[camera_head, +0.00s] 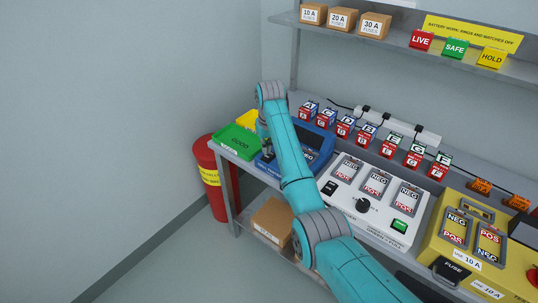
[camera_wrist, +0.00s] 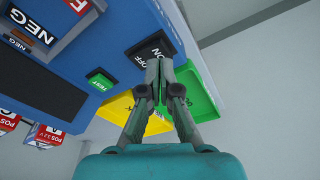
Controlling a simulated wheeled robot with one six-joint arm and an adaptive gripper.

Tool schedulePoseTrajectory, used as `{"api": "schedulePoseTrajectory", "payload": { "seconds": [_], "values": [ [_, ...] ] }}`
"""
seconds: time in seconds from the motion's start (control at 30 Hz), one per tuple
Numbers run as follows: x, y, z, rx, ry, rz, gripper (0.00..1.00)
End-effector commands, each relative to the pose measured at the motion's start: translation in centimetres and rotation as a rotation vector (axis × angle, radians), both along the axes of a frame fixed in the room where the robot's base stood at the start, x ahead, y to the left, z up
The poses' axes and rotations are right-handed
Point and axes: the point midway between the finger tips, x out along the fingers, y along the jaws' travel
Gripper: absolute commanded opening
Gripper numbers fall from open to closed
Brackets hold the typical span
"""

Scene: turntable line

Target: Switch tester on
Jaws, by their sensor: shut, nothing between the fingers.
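The tester is a blue box (camera_wrist: 115,40); in the head view it stands at the back left of the bench (camera_head: 325,143), partly hidden by my arm. In the wrist view its black switch (camera_wrist: 137,56), marked OFF and ON, sits beside a green TEST button (camera_wrist: 101,82) and a dark screen (camera_wrist: 30,85). A battery marked NEG (camera_wrist: 32,28) sits in its slot. My gripper (camera_wrist: 160,63) is shut and empty, with its fingertips at the ON end of the switch. I cannot tell whether they touch it. The tips partly cover the switch, so its position is unclear.
A green GOOD tray (camera_head: 237,142) and a yellow tray (camera_wrist: 118,106) lie beside the tester. A white charger (camera_head: 340,207) and a yellow unit (camera_head: 437,246) stand to the right. Several batteries (camera_head: 364,135) line the back. A red bin (camera_head: 205,165) stands left of the bench.

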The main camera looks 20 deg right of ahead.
Motion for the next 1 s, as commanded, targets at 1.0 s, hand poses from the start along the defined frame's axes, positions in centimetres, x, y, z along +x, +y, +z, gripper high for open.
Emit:
{"api": "schedulePoseTrajectory", "payload": {
  "seconds": [1.0],
  "values": [
    [0.0,0.0,-1.3,0.000,0.000,0.000,0.00]
  ]
}}
